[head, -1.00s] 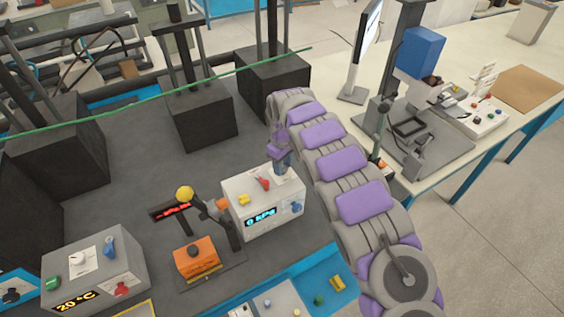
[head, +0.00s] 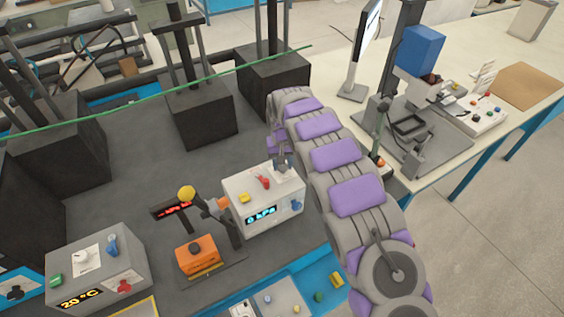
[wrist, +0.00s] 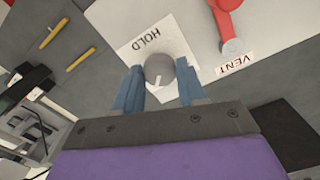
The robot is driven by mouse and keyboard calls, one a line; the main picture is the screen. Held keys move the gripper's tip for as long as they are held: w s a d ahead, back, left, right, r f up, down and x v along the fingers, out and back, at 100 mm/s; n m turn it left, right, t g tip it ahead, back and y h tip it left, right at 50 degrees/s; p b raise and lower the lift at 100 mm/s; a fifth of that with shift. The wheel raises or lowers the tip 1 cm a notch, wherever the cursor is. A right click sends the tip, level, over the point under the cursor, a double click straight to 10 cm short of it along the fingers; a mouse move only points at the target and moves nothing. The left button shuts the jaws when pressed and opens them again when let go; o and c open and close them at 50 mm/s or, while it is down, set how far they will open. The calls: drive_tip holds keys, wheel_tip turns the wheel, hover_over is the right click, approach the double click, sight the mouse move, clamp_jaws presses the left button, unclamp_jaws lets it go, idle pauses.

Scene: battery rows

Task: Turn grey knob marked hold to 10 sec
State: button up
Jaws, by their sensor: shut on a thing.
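The grey knob (wrist: 160,70) marked HOLD shows in the wrist view, with a white pointer line toward the gripper side. It sits on a white label plate (wrist: 130,52) on top of the white box (head: 243,196). My gripper (wrist: 160,84) has its blue fingers on either side of the knob and is shut on it. In the head view my gripper (head: 281,164) reaches down to the back right of the box top, and the knob is mostly hidden there. Scale marks around the knob are not readable.
A red lever (wrist: 229,22) marked VENT is close beside the knob. The box top also has a yellow knob (head: 244,197), and its front has a blue display reading 0 kPa. An orange device (head: 197,254) and a grey 20 °C box (head: 95,270) stand to the left.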

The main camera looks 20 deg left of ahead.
idle(0.3)
drive_tip(key=o, duration=1)
drive_tip(key=shift+o, duration=0.2)
wheel_tip(320, 180, up, 17)
drive_tip(key=shift+p, duration=0.4)
drive_tip(key=shift+a+r, duration=0.1)
